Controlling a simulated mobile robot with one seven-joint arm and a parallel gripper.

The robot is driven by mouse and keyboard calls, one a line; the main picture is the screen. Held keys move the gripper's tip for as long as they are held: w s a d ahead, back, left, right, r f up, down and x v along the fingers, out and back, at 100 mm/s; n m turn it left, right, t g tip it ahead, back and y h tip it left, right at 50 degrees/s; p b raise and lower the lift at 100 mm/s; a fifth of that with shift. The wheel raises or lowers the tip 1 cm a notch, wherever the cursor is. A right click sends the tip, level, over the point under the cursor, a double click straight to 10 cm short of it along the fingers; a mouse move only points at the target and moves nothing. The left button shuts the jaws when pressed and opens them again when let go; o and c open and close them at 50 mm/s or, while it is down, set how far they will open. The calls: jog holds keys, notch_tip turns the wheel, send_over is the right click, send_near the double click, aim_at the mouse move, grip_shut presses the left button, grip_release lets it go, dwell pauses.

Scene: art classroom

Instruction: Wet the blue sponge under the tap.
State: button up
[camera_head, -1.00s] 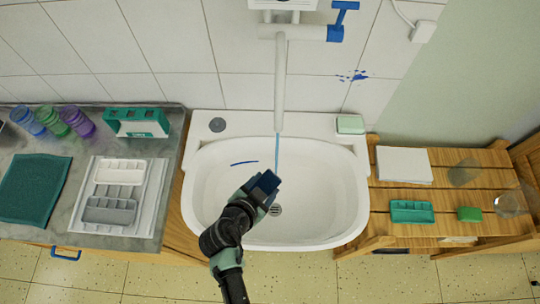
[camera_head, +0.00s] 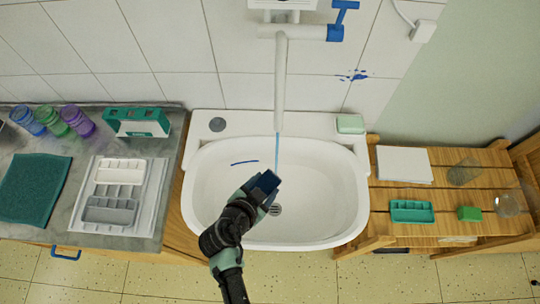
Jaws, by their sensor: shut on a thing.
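The white sink basin (camera_head: 330,205) is in the middle of the head view. The white tap (camera_head: 280,85) with a blue lever (camera_head: 342,18) stands above it. A thin blue stream of water (camera_head: 277,152) runs down from the spout. My gripper (camera_head: 262,188) is over the basin and shut on the dark blue sponge (camera_head: 266,182). The sponge lies at the lower end of the visible stream, which seems to meet its upper right edge. Whether the sponge is soaked cannot be told. My fingers are partly hidden by the wrist and sponge.
A green soap bar (camera_head: 350,124) sits on the sink's right rim. A wooden slatted bench (camera_head: 400,225) at right holds paper, a teal tray (camera_head: 412,211), a green sponge (camera_head: 469,213) and glass jars. The left counter (camera_head: 75,165) holds paint trays and coloured cups.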

aim_at(270, 193)
jog(key=s+r+p, duration=0.3)
jog(key=s+r, duration=0.1)
jog(key=s, duration=0.1)
jog(key=shift+a, duration=0.3)
dwell(0.4)
dwell(0.6)
jog(key=shift+s+d+f+n+y+b, duration=0.1)
jog(key=shift+d+f+n+y+b, duration=0.2)
jog(key=shift+d+f+n+b, duration=0.15)
jog(key=d+r+n+y+b, duration=0.1)
jog(key=n+y+b, duration=0.1)
jog(key=n+b, duration=0.1)
jog(key=shift+w+d+r+t+y, duration=0.3)
jog(key=shift+d+r+t+y, duration=0.05)
jog(key=shift+d+t+y, duration=0.05)
jog(key=shift+w+d+r+n+y, duration=0.1)
jog(key=shift+d+r+n+y, duration=0.2)
jog(key=shift+r+n, duration=0.25)
